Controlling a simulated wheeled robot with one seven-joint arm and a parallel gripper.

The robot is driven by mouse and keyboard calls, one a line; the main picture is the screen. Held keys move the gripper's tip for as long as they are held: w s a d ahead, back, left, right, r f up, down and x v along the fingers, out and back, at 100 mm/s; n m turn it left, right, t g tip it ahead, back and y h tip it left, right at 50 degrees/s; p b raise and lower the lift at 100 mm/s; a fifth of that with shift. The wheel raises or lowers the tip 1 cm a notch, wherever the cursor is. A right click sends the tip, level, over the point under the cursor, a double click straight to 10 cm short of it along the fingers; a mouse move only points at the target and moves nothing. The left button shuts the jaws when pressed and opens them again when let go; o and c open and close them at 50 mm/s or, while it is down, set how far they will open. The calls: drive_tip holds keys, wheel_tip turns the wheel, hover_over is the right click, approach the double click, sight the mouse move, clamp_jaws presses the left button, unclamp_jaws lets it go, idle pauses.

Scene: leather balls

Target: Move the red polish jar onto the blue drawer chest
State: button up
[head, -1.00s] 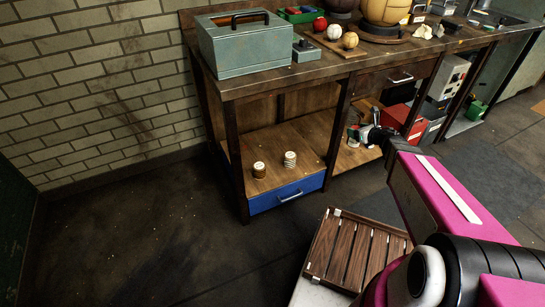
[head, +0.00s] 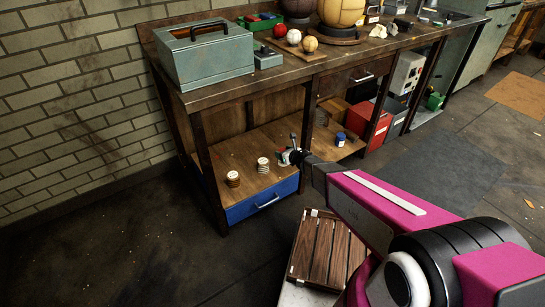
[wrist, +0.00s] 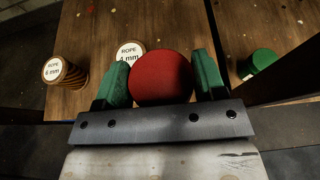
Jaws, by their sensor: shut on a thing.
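The red polish jar shows in the wrist view as a round red lid (wrist: 160,78) between the two green fingers of my gripper (wrist: 162,82). My gripper is shut on it. In the head view my gripper (head: 288,156) is at the right part of the blue drawer chest (head: 262,200), which has a wooden top and a blue drawer front. The wooden top (wrist: 184,25) lies beneath the jar in the wrist view. I cannot tell how high the jar is above it. The jar's sides are hidden by its lid and the fingers.
Two rope spools stand on the chest top, a left one (head: 233,179) and a right one (head: 263,165). The right spool (wrist: 130,52) is close to my left finger. A dark bench post (wrist: 278,92) and a green-lidded jar (wrist: 258,64) are to the right.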

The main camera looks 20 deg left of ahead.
drive_tip(key=shift+w+a+f, duration=0.65)
drive_tip(key=shift+w+f, duration=0.65)
drive_tip(key=shift+f, duration=0.2)
drive_tip(key=shift+w+a+f, duration=0.65)
drive_tip(key=shift+w+f, duration=0.6)
drive_tip(key=shift+f, duration=0.3)
drive_tip(key=shift+w+a+f, duration=0.65)
drive_tip(key=shift+w+f, duration=0.65)
drive_tip(key=shift+f, duration=0.2)
drive_tip(key=shift+f, duration=0.2)
drive_tip(key=o, duration=1.1)
drive_tip(key=shift+s+d+r, duration=0.15)
drive_tip(key=shift+r, duration=0.15)
drive_tip(key=v, duration=1.1)
drive_tip(key=shift+s+d, duration=0.15)
